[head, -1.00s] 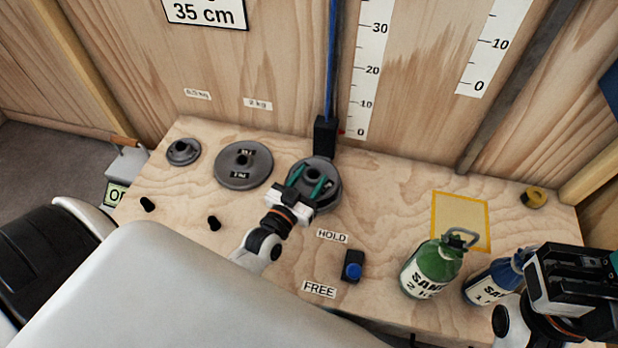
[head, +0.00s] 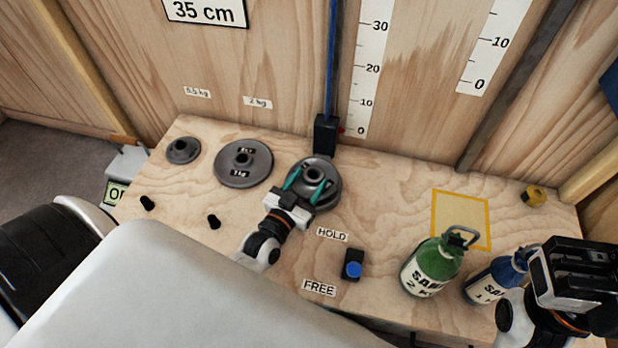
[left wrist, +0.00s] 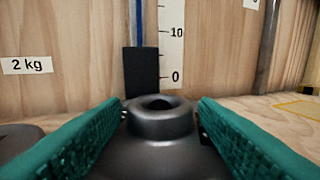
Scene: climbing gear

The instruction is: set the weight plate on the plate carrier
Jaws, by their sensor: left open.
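A dark grey round weight plate (head: 327,200) with a raised hub lies at the foot of the blue line, just in front of a black block (head: 325,133). The plate carrier under it is not clearly distinguishable. My left gripper (head: 307,184) is open, with its teal fingers on either side of the hub. In the left wrist view the hub (left wrist: 160,122) stands between the fingers, with nothing gripped. The plate looks level. My right gripper (head: 575,275) is at the far right, above the table's front; its jaws are not clear.
A large grey plate (head: 243,178) and a small one (head: 183,151) lie to the left, below weight labels. Black pegs stand in front. A blue-knobbed switch (head: 352,266) sits between HOLD and FREE. Green (head: 430,268) and blue (head: 492,282) sand bags stand right, near a yellow square (head: 466,203).

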